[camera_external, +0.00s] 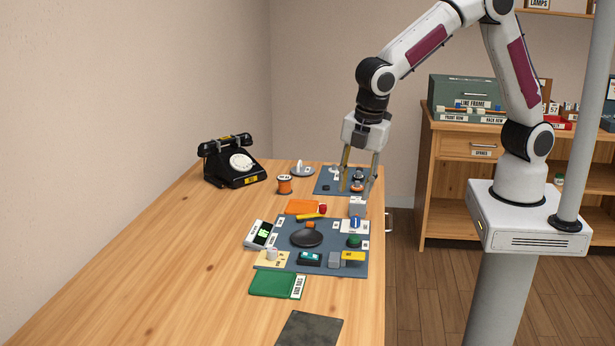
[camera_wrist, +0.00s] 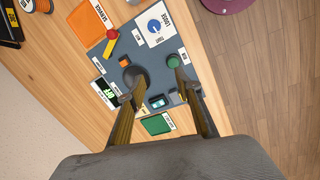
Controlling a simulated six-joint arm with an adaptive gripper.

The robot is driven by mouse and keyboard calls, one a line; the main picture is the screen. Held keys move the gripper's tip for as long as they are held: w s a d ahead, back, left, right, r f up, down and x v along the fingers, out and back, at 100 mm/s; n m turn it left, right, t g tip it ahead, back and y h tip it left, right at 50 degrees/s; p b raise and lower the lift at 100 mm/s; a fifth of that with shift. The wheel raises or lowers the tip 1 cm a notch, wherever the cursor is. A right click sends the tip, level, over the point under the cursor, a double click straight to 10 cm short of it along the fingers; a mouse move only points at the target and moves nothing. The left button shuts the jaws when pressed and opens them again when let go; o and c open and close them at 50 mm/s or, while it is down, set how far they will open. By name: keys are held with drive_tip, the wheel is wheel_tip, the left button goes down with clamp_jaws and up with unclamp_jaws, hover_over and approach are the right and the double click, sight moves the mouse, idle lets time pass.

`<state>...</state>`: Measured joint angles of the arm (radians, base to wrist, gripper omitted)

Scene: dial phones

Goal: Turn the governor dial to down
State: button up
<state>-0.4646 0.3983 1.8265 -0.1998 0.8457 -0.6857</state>
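No label that I can read names the governor dial, so I cannot tell which part it is. A blue dial (camera_external: 355,223) sits on a white card on the near blue-grey mat; in the wrist view the blue dial (camera_wrist: 155,27) has a white pointer and small labels around it. A dark round disc (camera_external: 306,238) lies on the same mat, with a green knob (camera_external: 354,241) to its right. My gripper (camera_external: 357,189) is open and points down by the far mat (camera_external: 325,188), partly hiding it. Its fingers also show spread and empty in the wrist view (camera_wrist: 159,92).
A black dial phone (camera_external: 234,162) stands at the back left. An orange spool (camera_external: 284,185), orange card (camera_external: 302,206), green pad (camera_external: 274,285) and dark slate (camera_external: 310,329) lie on the table. A grey block (camera_external: 357,206) stands behind the blue dial. The table's left side is clear.

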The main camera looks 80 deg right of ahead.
sight(272, 249)
drive_tip(key=w+a+f+n, duration=0.2)
drive_tip(key=w+a+n, duration=0.1)
drive_tip(key=w+a+f+n, duration=0.3)
drive_tip(key=w+a+f+n+t, duration=0.1)
drive_tip(key=w+a+f+n, duration=0.1)
drive_tip(key=w+n, duration=0.1)
drive_tip(key=shift+a+f+n, duration=0.4)
drive_tip(key=w+a+r+n+t, duration=0.1)
drive_tip(key=w+a+r+n, duration=0.1)
drive_tip(key=w+n, duration=0.4)
drive_tip(key=shift+a+r+n+t, duration=0.3)
drive_tip(key=shift+r+n, duration=0.1)
drive_tip(key=shift+n, duration=1.1)
drive_tip(key=shift+f, duration=0.15)
drive_tip(key=shift+x, duration=3.75)
drive_tip(key=shift+w, duration=0.15)
clamp_jaws()
